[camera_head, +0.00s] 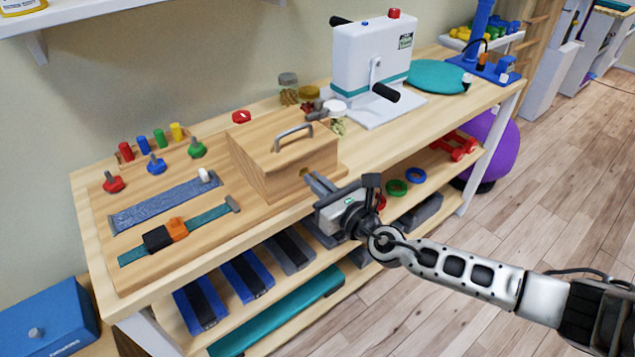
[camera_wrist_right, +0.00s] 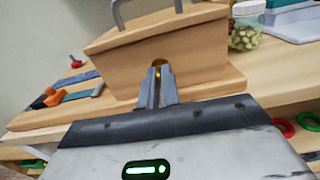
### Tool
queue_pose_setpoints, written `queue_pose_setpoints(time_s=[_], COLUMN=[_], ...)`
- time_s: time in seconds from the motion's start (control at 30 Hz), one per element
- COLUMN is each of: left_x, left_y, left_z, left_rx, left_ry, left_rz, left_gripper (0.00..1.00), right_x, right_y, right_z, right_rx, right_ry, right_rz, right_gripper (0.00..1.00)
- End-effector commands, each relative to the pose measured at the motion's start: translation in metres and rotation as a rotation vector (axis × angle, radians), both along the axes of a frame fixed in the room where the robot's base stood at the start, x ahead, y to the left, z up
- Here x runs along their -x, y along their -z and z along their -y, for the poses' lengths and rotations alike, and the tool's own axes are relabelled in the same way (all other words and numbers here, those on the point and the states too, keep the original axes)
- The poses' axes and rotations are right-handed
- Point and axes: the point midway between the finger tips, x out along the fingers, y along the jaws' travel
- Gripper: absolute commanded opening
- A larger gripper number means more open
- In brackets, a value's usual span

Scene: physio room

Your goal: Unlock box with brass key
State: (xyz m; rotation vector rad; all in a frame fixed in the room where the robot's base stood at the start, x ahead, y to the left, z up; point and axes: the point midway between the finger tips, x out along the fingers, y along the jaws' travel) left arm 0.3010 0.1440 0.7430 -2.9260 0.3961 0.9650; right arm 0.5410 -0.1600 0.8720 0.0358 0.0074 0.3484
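The wooden box (camera_head: 285,155) stands on the bench board with its lid down and a grey metal handle on top; it also shows in the right wrist view (camera_wrist_right: 200,55). A brass keyhole fitting (camera_head: 304,171) is on its front face. My right gripper (camera_head: 316,184) is close in front of that face, fingers pointing at the fitting. In the right wrist view its fingertips (camera_wrist_right: 158,72) are close together on a small brass piece, seemingly the key, mostly hidden by the fingers. Whether the key is inside the keyhole cannot be told. My left gripper is not in view.
A strap board (camera_head: 165,205) with coloured pegs and knobs is left of the box. Jars (camera_head: 333,108) and a white hand-crank machine (camera_head: 368,65) stand behind and right. The lower shelf (camera_head: 330,270) holds straps, rings and dumbbells. The floor at right is clear.

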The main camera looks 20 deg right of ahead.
Motion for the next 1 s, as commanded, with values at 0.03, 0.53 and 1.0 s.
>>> queue_pose_setpoints(time_s=[0.03,0.53,1.0], left_x=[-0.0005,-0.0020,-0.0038], left_y=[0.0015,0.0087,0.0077], left_z=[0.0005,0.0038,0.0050], left_rx=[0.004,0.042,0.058], left_ry=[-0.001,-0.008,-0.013], left_rz=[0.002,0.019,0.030], left_gripper=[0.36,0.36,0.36], right_x=[-0.0004,-0.0007,-0.0011], right_y=[0.0003,0.0011,-0.0001], right_z=[0.0003,0.0011,0.0019], right_rx=[-0.019,-0.396,-0.815], right_ry=[0.001,0.002,0.002], right_rz=[-0.004,-0.138,-0.291], right_gripper=[0.00,0.00,0.00])
